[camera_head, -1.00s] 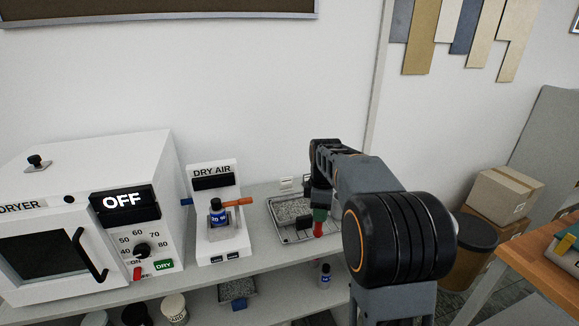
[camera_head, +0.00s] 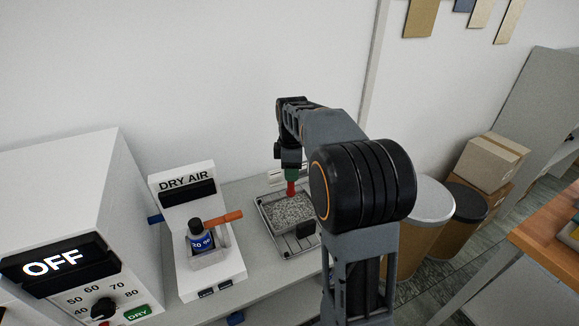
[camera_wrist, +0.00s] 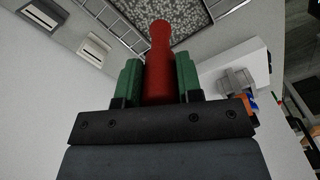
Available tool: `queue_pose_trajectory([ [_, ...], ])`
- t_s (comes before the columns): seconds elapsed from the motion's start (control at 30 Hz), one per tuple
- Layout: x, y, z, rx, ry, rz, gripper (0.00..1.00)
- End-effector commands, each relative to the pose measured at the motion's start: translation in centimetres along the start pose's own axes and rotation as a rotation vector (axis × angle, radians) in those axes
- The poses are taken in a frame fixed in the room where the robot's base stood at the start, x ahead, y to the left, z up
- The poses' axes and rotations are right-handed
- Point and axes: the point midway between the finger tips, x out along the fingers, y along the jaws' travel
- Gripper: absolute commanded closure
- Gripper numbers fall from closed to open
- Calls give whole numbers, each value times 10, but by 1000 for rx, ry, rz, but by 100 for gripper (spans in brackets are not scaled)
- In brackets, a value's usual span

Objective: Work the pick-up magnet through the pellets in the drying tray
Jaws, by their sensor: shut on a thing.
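My gripper (camera_head: 291,172) is shut on the red pick-up magnet (camera_head: 291,189), which hangs upright with its tip down. In the wrist view the magnet (camera_wrist: 158,62) sits between my green finger pads (camera_wrist: 160,80). The drying tray (camera_head: 271,232) is a wire-rimmed tray on the bench, filled with grey speckled pellets (camera_head: 292,212). The magnet's lower end is over the far part of the pellets. I cannot tell whether it touches them. The pellets (camera_wrist: 190,14) also show at the top of the wrist view, beyond the magnet tip. My arm hides the tray's right side.
A white dry air unit (camera_head: 185,265) with an orange-handled lever (camera_head: 222,217) and a small blue-labelled bottle (camera_head: 201,237) stands left of the tray. The dryer (camera_head: 70,200) at far left reads OFF. Bins (camera_head: 425,225) and boxes (camera_head: 495,160) stand on the floor to the right.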

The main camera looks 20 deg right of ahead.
Motion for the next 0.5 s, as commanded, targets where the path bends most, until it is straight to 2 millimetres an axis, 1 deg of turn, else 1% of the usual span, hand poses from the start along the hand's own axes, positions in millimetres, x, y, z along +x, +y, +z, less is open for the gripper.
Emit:
queue_pose_trajectory([
  [0.47, -2, 0, 3, 2, 1, 0, 86],
  [0.5, 2, 0, 3, 2, 1, 0, 86],
])
